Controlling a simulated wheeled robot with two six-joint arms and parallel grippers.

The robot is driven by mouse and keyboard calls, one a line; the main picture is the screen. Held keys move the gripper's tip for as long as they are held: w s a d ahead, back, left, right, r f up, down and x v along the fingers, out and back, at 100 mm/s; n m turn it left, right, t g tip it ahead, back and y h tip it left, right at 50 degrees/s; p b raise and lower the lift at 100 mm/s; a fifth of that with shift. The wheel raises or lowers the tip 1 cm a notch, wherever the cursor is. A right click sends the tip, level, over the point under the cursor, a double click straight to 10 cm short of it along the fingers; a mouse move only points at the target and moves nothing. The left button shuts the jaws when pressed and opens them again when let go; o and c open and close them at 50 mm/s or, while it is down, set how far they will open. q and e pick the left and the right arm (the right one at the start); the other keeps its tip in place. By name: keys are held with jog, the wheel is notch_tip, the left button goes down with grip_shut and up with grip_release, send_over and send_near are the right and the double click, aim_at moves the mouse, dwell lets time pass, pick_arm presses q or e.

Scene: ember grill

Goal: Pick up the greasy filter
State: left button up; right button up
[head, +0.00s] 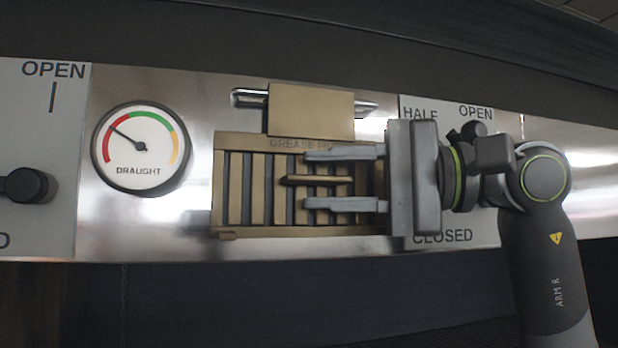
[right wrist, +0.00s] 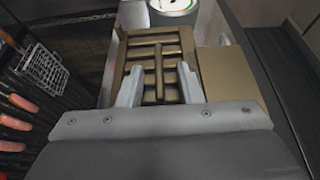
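The greasy filter (head: 233,190) is a brown slatted panel with dark gaps, upright against the steel front; its top label is partly hidden. A bar-like brown handle (head: 315,180) stands out from its middle. My right gripper (head: 306,179) is open in front of the filter, one finger above the handle and one below, with gaps between. In the right wrist view, the filter (right wrist: 143,50) lies beyond the fingers (right wrist: 159,78), and the handle (right wrist: 159,68) runs between them without visible contact. The gripper hides the filter's right part. My left gripper is not in view.
A tan plate (head: 311,111) is above the filter, before a steel slot (head: 245,98). A draught gauge (head: 141,147) is left of it. A black knob (head: 26,186) is at far left. The right wrist view shows a wire basket (right wrist: 42,68) and sausages (right wrist: 22,102) at left.

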jog(key=shift+d, duration=0.1)
jog(key=shift+c, duration=0.2)
jog(key=shift+c, duration=1.1)
grip_shut()
jog(key=shift+r, duration=0.15)
